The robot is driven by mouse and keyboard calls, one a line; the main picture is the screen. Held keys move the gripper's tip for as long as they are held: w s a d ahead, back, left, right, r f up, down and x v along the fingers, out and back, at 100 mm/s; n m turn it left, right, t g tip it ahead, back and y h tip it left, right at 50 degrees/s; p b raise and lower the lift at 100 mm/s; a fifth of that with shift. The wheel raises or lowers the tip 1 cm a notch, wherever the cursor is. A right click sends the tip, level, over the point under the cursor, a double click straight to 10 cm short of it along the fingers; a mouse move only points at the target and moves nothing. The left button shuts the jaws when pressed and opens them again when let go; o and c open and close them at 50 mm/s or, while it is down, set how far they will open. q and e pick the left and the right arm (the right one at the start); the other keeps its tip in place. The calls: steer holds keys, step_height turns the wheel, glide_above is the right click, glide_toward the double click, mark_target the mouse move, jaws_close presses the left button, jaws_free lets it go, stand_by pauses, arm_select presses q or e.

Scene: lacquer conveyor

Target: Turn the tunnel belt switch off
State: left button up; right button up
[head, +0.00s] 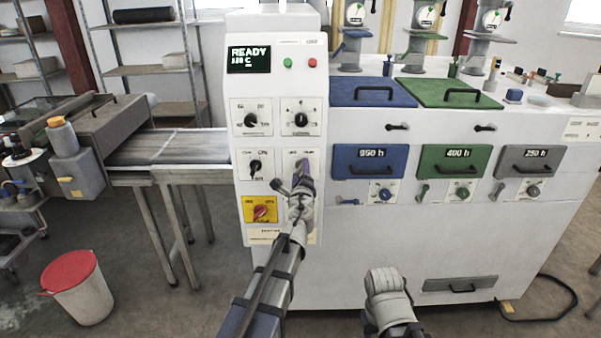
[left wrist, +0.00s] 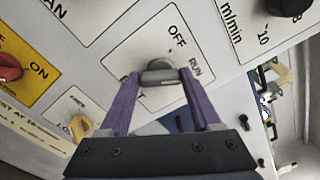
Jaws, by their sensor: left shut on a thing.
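The switch knob (left wrist: 160,72) is a grey turn knob on a white plate marked OFF and RUN. In the left wrist view the purple fingers of my left gripper (left wrist: 161,90) close on it from both sides. I cannot tell which mark its pointer faces. In the head view my left gripper (head: 303,172) is at the lower right plate of the white control panel (head: 282,135) and hides the knob. The plate's lower lettering is partly hidden by the fingers.
A black selector (head: 254,166) sits left of the gripper, with a red switch on a yellow plate (head: 261,210) below it. Black dials are above. A display (head: 249,59) reads READY. Blue (head: 370,161) and green drawers lie to the right. A red-lidded bin (head: 78,285) stands at lower left.

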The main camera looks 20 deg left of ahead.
arm_select(q)
steer(key=shift+c, duration=0.8)
steer(key=shift+n, duration=0.3)
steer(key=n, duration=0.4)
steer(key=shift+n, duration=0.4)
steer(key=n, duration=0.6)
steer(key=shift+f, duration=0.15)
steer(key=shift+n, duration=0.4)
steer(key=o, duration=1.4)
